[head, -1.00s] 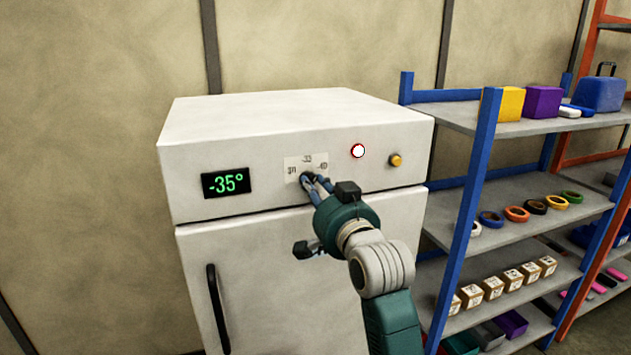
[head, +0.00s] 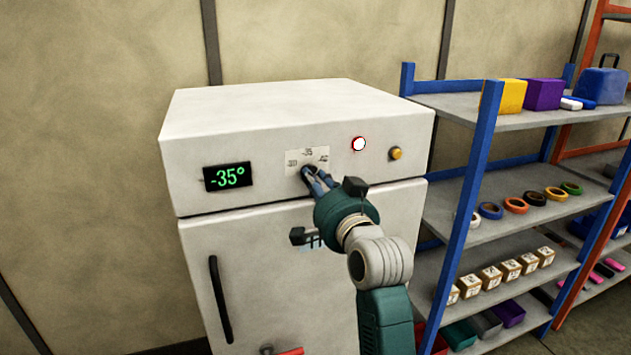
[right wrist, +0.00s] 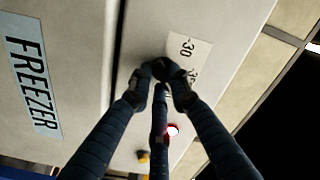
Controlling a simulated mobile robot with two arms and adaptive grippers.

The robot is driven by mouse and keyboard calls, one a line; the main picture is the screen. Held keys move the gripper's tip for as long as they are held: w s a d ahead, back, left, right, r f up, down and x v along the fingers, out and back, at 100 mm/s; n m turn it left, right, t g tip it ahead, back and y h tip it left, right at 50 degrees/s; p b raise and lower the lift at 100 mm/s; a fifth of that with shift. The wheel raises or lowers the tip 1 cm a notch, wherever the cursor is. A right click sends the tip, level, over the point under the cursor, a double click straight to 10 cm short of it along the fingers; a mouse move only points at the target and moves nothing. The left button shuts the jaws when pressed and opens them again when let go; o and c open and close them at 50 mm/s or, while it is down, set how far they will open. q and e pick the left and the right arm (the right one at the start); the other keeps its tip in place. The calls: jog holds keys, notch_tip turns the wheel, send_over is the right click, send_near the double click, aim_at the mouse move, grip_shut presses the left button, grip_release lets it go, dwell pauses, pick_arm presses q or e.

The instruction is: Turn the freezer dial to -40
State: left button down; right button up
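The white freezer (head: 270,205) stands in front of me, with a green display (head: 228,177) reading -35°. Its dial sits on a small white scale plate (head: 318,155) with marks for -30, -35 and -40; the plate also shows in the right wrist view (right wrist: 197,55). My right gripper (head: 311,174) is at the dial. In the right wrist view its fingers close around the dark dial (right wrist: 163,70), which they mostly hide. Where the dial's pointer stands is hidden. My left gripper is not in view.
A white lamp with a red rim (head: 358,144) and a yellow button (head: 396,153) are right of the dial. The freezer door handle (head: 220,300) is at lower left. A blue-post shelf (head: 470,190) with boxes and tape rolls stands close on the right.

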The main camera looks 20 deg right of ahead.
jog(key=o, duration=0.5)
jog(key=shift+c, duration=0.2)
jog(key=s, duration=1.2)
jog(key=shift+d, duration=0.25)
